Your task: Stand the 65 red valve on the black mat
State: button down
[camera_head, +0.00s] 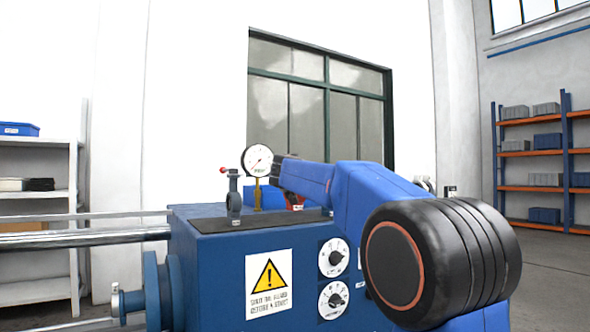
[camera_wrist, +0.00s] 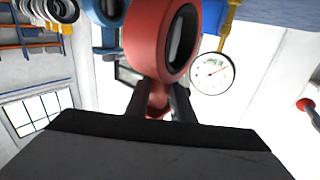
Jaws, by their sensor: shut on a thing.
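The red valve (camera_wrist: 148,40) is a thick red ring with a dark opening and a narrow neck. My gripper (camera_wrist: 160,98) is shut on that neck, one dark finger on each side. No number is readable on the valve. In the head view the black mat (camera_head: 262,221) lies on top of the blue machine cabinet. My blue arm reaches over the cabinet and mostly hides the gripper there. A small red patch (camera_head: 294,199) shows below the arm; I cannot tell whether it is the held valve.
A grey valve with a red-knobbed lever (camera_head: 234,196) stands at the mat's left part. A pressure gauge (camera_head: 257,160) rises behind the mat, close to my arm's end. A blue object (camera_head: 268,196) sits behind. The mat's front middle is clear.

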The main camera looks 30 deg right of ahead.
jog(key=shift+f, duration=1.8)
jog(key=c, duration=1.5)
grip_release()
jog(key=shift+f, duration=0.15)
jog(key=v, duration=1.2)
jog(key=shift+s, duration=0.1)
jog(key=shift+a, duration=0.15)
